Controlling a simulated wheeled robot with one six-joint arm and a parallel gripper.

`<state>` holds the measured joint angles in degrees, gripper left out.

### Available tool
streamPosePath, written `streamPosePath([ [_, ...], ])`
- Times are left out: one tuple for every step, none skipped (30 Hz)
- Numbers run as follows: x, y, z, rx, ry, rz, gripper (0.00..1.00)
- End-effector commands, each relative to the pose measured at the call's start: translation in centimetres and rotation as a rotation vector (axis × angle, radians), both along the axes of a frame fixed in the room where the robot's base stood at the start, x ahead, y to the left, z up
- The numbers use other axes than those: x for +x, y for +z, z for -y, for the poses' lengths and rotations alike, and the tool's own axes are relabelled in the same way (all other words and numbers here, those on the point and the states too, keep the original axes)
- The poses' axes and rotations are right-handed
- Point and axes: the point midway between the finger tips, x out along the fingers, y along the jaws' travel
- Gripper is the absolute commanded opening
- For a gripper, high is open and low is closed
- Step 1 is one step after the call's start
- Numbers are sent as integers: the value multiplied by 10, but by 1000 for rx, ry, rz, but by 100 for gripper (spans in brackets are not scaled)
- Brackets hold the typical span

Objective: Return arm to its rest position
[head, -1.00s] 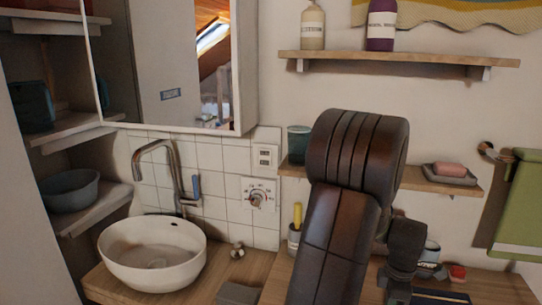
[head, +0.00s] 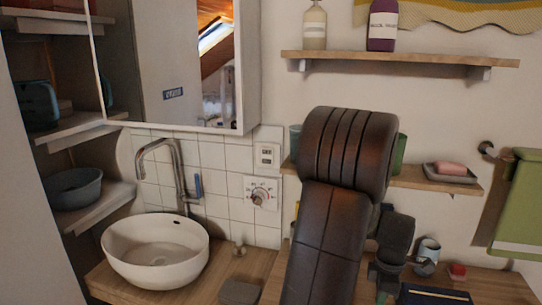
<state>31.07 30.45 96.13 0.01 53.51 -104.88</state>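My dark brown arm rises from the bottom of the head view, bends at a large ribbed joint in front of the lower shelf, and comes down on the right side. My gripper (head: 384,290) is low at the end of the arm, over the wooden counter near a dark blue flat item (head: 432,295). Its fingers are small, dark and partly cut off by the bottom edge, so I cannot tell whether they are open or shut. I see nothing clearly held.
A white basin (head: 155,253) stands on the counter (head: 215,270) at left, under a tap (head: 175,170). A small cup (head: 428,250) and a red item (head: 457,271) are right of my wrist. The lower shelf (head: 430,181) holds a soap dish (head: 450,175) and a green cup (head: 399,152).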

Motion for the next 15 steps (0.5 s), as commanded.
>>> streamPosePath([
  [4,11,-4,-4,1,6,0],
  [5,18,-4,-4,-1,7,0],
  [5,26,-5,-4,-1,6,0],
  [5,32,-4,-4,-2,6,0],
  [5,38,-4,-4,-2,6,0],
  [5,46,-4,-4,-2,6,0],
  [4,52,-4,-4,-2,6,0],
  [4,58,-4,-4,-2,6,0],
  [4,66,-4,-4,-2,5,0],
  [4,72,-4,-4,-2,6,0],
  [4,78,-4,-4,-2,6,0],
  [4,86,-4,-4,-2,5,0],
  [4,92,-4,-4,-2,6,0],
  [4,98,-4,-4,-2,5,0],
  [3,83,-5,2,-2,-4,0],
])
